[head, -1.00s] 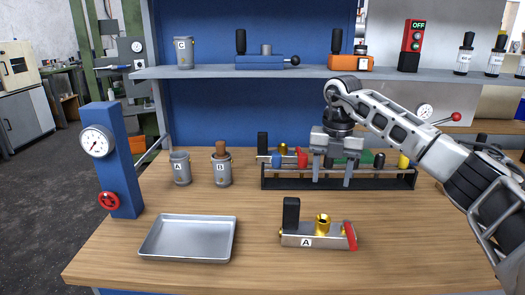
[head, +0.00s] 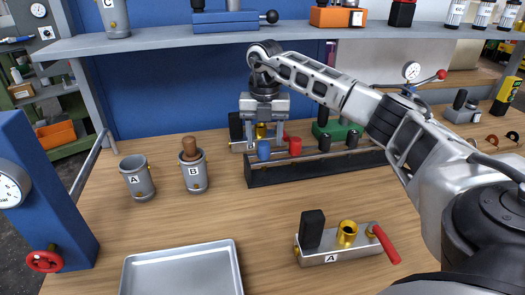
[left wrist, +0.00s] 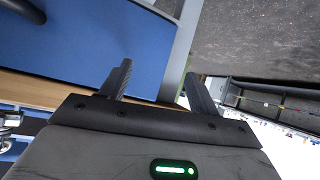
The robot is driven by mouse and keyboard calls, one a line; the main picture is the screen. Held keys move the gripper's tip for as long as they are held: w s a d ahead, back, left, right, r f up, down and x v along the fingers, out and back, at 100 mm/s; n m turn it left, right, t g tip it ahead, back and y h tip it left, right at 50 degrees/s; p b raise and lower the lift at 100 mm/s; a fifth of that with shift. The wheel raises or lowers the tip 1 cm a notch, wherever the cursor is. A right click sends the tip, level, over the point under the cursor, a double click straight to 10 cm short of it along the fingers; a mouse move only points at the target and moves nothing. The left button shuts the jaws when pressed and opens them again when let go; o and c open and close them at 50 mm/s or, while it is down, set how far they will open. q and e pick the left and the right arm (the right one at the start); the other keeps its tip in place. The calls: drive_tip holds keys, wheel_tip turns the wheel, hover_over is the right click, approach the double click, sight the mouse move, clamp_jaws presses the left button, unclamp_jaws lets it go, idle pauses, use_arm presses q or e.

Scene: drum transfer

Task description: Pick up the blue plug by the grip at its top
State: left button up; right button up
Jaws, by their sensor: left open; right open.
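The blue plug (head: 263,151) stands upright at the left end of the black rack (head: 315,168), with a red plug (head: 295,146) just right of it. My right gripper (head: 264,137) points down with its fingers apart and empty, one to each side above the blue plug in the head view. I cannot tell exactly how far above or behind the plug the fingertips are. My left gripper (left wrist: 158,74) is open and empty in the left wrist view, facing a blue panel and the floor, away from the plug.
A block with a brass fitting (head: 262,131) stands behind the rack. Cups A (head: 137,178) and B (head: 194,172) stand left. Valve block A (head: 338,246) and the tray (head: 182,248) are in front. The shelf (head: 190,44) crosses above.

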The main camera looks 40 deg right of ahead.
sight(264, 143)
wheel_tip(264, 143, down, 3)
drive_tip(key=shift+w+f, duration=0.1)
drive_tip(key=shift+f, duration=0.1)
drive_tip(key=shift+c, duration=0.2)
drive_tip(key=c, duration=1)
drive_tip(key=shift+r, duration=0.15)
